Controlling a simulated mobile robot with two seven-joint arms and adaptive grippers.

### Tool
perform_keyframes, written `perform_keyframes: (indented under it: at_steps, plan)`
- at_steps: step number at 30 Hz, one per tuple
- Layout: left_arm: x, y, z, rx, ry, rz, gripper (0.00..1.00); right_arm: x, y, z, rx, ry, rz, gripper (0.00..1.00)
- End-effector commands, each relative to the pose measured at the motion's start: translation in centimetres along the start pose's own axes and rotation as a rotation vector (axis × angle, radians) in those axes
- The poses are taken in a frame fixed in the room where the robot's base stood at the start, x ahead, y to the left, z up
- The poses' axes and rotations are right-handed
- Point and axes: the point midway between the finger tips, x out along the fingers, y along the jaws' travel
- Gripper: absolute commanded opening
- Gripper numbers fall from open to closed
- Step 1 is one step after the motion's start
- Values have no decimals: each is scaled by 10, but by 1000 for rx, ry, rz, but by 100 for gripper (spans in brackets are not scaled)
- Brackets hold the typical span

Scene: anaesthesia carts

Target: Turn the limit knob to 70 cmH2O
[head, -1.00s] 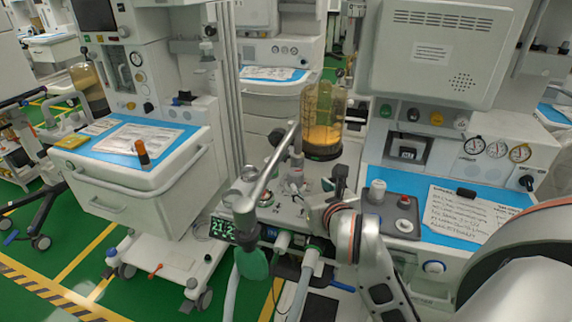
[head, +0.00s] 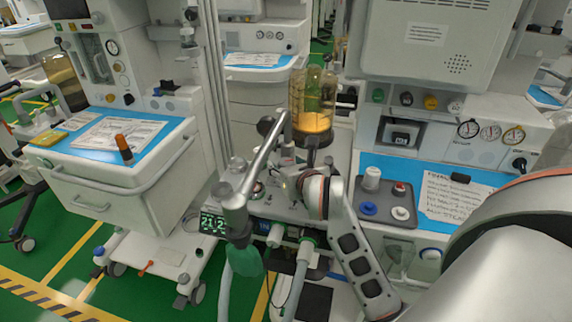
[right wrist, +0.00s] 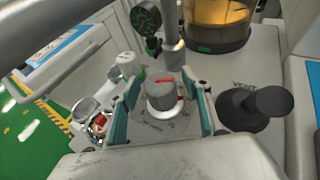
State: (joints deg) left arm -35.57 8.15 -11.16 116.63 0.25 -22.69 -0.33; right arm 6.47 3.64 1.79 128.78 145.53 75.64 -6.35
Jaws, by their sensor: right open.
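The limit knob (right wrist: 161,96) is a grey round knob with a red pointer mark on top, standing on a pale dial plate in the right wrist view. My right gripper (right wrist: 163,112) is open, with one teal-padded finger on each side of the knob. A gap shows between the pads and the knob. In the head view my right gripper (head: 288,186) is over the absorber block of the middle cart and hides most of the knob. My left gripper is not in view.
A black VENT lever knob (right wrist: 262,106) stands close right of my fingers. A pressure gauge (right wrist: 147,18) and metal post rise behind. An amber bellows canister (head: 312,105) stands behind the block. A metal pipe (head: 262,160) runs along its left, and a glass-domed valve (right wrist: 98,121) sits nearby.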

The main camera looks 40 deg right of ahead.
Motion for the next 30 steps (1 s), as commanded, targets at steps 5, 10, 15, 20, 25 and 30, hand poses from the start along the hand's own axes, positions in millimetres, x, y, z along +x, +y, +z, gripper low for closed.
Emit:
perform_keyframes:
  at_steps: [5,10,15,20,25,30]
  plan:
    - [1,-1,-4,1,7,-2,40,1,0,0,0,0,0,48]
    - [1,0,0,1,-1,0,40,0,0,0,1,0,0,20]
    - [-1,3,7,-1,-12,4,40,0,0,0,1,0,0,9]
    - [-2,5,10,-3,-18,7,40,1,1,0,16,3,-26,9]
    - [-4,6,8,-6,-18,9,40,1,1,1,51,2,-110,9]
    - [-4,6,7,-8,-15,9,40,1,1,0,86,3,-196,9]
